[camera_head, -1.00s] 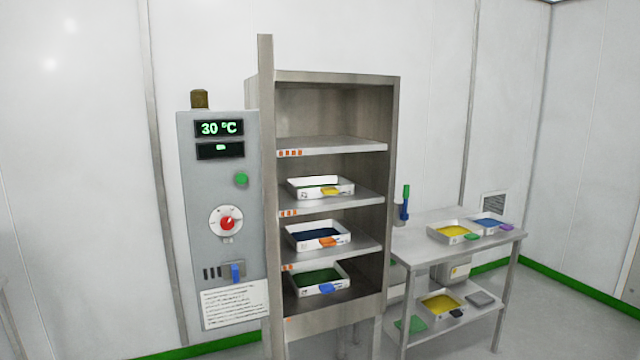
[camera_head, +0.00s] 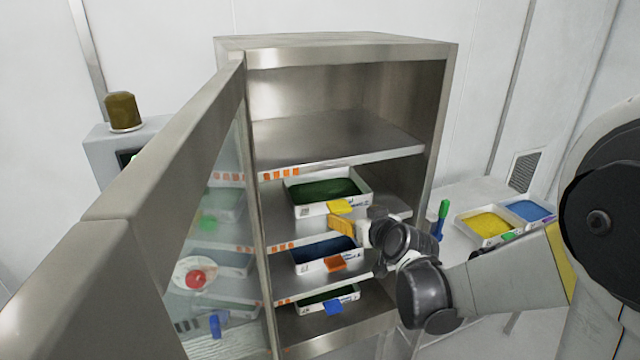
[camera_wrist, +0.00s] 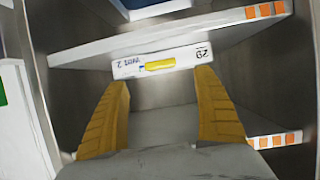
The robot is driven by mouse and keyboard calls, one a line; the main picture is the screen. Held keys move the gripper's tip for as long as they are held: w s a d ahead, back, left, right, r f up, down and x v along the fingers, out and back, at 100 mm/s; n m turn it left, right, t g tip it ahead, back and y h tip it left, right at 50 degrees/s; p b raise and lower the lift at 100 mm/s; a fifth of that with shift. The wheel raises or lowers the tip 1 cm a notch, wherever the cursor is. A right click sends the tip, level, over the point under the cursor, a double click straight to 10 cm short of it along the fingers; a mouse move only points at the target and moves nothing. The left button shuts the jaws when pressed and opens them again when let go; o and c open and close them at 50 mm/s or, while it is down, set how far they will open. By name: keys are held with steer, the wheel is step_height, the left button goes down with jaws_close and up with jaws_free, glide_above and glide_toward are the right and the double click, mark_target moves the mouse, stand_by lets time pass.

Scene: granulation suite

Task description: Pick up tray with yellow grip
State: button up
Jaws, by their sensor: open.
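The tray with the yellow grip (camera_head: 318,190) sits on a cabinet shelf, a white tray with dark green contents. Its yellow grip (camera_head: 339,206) sticks out at the front. In the wrist view the tray's white front wall (camera_wrist: 125,68) shows a "29" label, and the yellow grip (camera_wrist: 160,64) lies between the two fingers. My gripper (camera_head: 343,226) is at the shelf front, just below and close to the yellow grip. It also shows in the wrist view (camera_wrist: 161,85) with its yellow fingers spread apart. I cannot tell whether they touch the tray.
An open glass door (camera_head: 212,230) stands to the left of my arm. Below are a tray with an orange grip (camera_head: 312,252) and one with a blue grip (camera_head: 312,300). The top shelf (camera_head: 340,145) is empty. A side table (camera_head: 462,200) at right holds more trays.

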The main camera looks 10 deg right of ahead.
mark_target(342, 211)
steer(key=b+x, duration=0.1)
steer(key=x, duration=0.7)
steer(key=shift+w+a+f+b, duration=0.15)
steer(key=shift+w+f+b, duration=0.05)
steer(key=shift+w+b, duration=0.1)
steer(key=shift+s, duration=0.1)
steer(key=shift+c, duration=0.3)
steer(key=c, duration=1.5)
